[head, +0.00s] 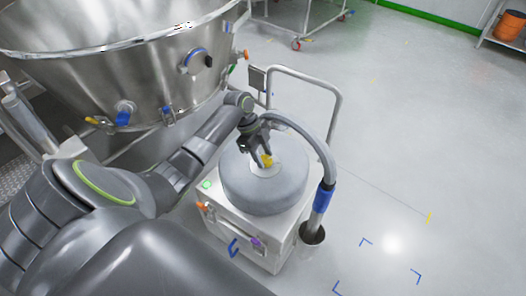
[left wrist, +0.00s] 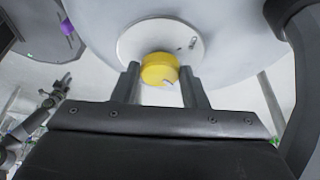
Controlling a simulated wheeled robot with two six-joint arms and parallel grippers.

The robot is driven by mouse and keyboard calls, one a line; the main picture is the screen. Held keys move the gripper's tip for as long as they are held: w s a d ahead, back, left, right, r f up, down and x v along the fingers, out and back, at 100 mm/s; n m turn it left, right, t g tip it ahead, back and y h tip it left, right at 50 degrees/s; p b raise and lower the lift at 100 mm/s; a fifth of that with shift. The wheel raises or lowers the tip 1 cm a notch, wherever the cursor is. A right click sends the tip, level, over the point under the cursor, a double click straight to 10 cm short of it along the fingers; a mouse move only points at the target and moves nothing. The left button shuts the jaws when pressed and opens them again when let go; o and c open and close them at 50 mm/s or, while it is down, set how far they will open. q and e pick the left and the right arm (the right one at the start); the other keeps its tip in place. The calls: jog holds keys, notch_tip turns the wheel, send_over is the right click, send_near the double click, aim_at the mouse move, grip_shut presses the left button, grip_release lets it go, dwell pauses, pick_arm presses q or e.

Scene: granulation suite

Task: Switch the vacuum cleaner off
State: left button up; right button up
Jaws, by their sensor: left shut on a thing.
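The vacuum cleaner (head: 263,187) stands on the floor, with a grey round top on a pale boxy body. A yellow round knob (left wrist: 159,69) sits on a light disc (left wrist: 130,38) on it. The knob also shows in the head view (head: 267,159), partly hidden by my gripper. My left gripper (head: 263,160) reaches the disc from the upper left and is shut on the yellow knob. In the left wrist view its two fingers stand on either side of the knob. A small green light (head: 206,184) shows on the body's upper corner. My right gripper is not seen in the head view.
A large steel bowl (head: 110,70) with valves stands at the left, close to my arm. A grey hose with a blue cuff (head: 322,197) curves down the cleaner's right side. A handle rail (head: 338,110) rises behind it.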

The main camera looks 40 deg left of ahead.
pick_arm(q)
jog(key=n+p, duration=0.2)
jog(key=p, duration=0.1)
jog(key=shift+s+r+t+p, duration=0.2)
jog(key=shift+r+t+p, duration=0.1)
jog(key=shift+r+t, duration=0.1)
jog(key=n+t+y+p, duration=0.1)
jog(key=n+p, duration=0.2)
jog(key=p, duration=0.1)
jog(key=n+t+y+p, duration=0.1)
jog(key=n+p, duration=0.3)
jog(key=n+y+p, duration=0.1)
jog(key=n+p, duration=0.3)
jog(key=shift+s+d+f+t, duration=0.15)
jog(key=shift+s+d+t, duration=0.1)
jog(key=shift+d+t, duration=0.15)
jog(key=shift+d+f+n+y+p, duration=0.15)
jog(key=shift+n+y+p, duration=0.65)
jog(key=shift+n+p, duration=0.9)
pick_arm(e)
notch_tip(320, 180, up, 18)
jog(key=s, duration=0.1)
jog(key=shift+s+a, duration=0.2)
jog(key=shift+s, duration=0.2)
pick_arm(q)
jog(key=shift+f+n, duration=0.1)
jog(key=shift+n, duration=0.2)
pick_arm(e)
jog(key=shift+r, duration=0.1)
